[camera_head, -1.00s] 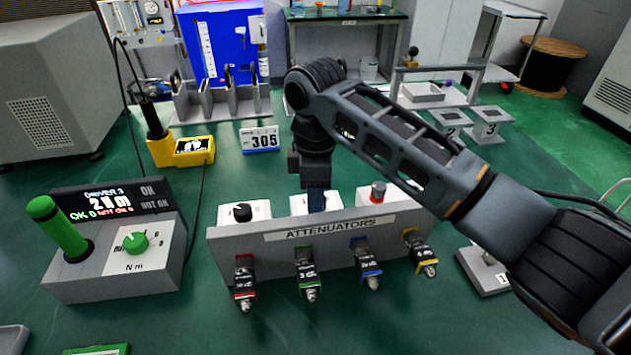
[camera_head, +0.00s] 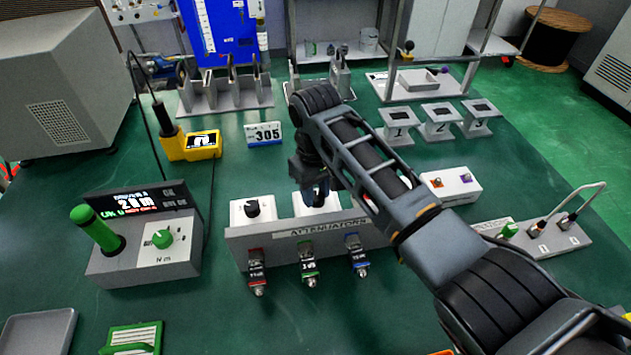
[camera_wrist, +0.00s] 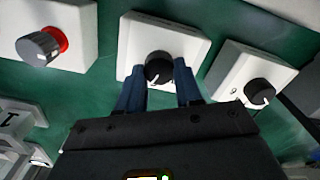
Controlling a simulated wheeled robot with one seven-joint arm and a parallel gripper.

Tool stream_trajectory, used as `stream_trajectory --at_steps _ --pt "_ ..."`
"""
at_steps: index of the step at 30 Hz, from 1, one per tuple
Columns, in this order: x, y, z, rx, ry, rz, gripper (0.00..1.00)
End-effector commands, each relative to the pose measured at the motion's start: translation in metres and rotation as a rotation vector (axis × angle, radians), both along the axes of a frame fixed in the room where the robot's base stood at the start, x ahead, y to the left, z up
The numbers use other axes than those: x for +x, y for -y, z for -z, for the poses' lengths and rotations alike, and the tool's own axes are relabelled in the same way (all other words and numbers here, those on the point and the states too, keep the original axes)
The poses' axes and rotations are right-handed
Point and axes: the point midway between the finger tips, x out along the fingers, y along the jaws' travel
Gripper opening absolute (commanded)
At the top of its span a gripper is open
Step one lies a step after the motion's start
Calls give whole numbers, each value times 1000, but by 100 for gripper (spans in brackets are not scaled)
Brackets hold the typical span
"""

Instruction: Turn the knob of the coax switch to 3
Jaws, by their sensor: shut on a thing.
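Three white boxes with knobs show in the wrist view. My gripper (camera_wrist: 160,75) is shut on the black knob (camera_wrist: 157,66) of the middle white box (camera_wrist: 134,38), one blue finger on each side. A white pointer mark shows on the knob, but I cannot read the setting or any label naming the coax switch.
In the wrist view, a box with a red-ringed knob (camera_wrist: 40,47) stands left and a black-knobbed box (camera_wrist: 228,77) right. In the head view, a console with a green handle (camera_head: 95,229) stands left. A connector panel (camera_head: 560,238) lies right. My arm hides the rack's right end.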

Motion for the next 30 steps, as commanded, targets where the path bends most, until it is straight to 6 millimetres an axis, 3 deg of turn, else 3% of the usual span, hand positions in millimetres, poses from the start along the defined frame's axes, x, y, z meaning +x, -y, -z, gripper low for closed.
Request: stream_trajectory --at_steps 15,30 --pt "1 0 -2 1 0 410 4" --pt "2 1 -2 2 3 543 4"
